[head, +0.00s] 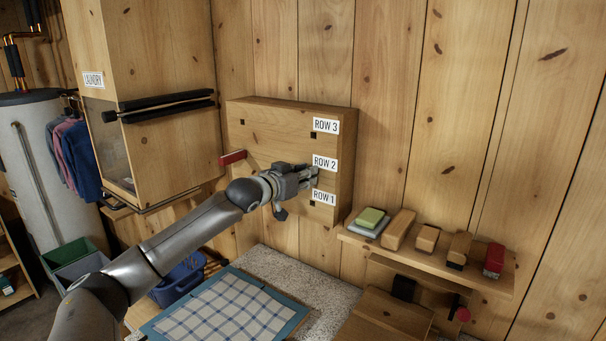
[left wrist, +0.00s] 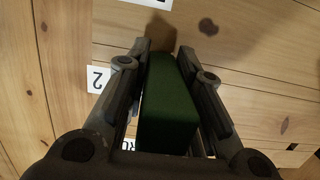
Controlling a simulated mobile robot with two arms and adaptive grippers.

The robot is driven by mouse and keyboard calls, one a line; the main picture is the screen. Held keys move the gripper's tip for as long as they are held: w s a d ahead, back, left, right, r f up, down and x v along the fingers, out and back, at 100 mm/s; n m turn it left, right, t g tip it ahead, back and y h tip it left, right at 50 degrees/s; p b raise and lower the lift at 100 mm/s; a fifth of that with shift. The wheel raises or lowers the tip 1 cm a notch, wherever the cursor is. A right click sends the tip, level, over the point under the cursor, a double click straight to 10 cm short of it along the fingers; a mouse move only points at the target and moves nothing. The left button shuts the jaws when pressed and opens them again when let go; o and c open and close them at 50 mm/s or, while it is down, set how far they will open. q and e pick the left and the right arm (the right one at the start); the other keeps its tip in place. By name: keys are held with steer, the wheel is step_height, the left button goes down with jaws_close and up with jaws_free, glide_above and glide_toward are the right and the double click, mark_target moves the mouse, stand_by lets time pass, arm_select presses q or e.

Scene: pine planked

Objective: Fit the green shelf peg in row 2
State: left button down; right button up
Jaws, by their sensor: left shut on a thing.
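My left gripper (head: 308,178) is at the right side of a wooden peg board (head: 270,135), by the ROW 2 label (head: 325,162). In the left wrist view, the gripper (left wrist: 163,55) is shut on the green shelf peg (left wrist: 168,112), which points toward the board. The head view hides the peg and the row 2 right hole behind the gripper. I cannot tell whether the peg's far end is in a hole. A red peg (head: 233,157) sticks out of the board's left side. Dark holes show by ROW 3 (head: 313,135) and ROW 1 (head: 312,203). My right gripper is out of view.
A wooden laundry cabinet (head: 160,60) with a dark bar stands left of the board. A ledge (head: 480,277) at right holds several blocks and a green-topped sponge (head: 370,218). A checked cloth (head: 230,312) lies below. A blue basket (head: 180,282) is beside it.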

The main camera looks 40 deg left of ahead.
arm_select(q)
steer(key=shift+r, duration=0.1)
steer(key=shift+w, duration=0.1)
steer(key=c, duration=1.2)
jaws_free()
steer(key=shift+w, duration=0.15)
steer(key=shift+o, duration=0.2)
steer(key=shift+v, duration=0.9)
steer(key=v, duration=1)
steer(key=shift+s, duration=0.2)
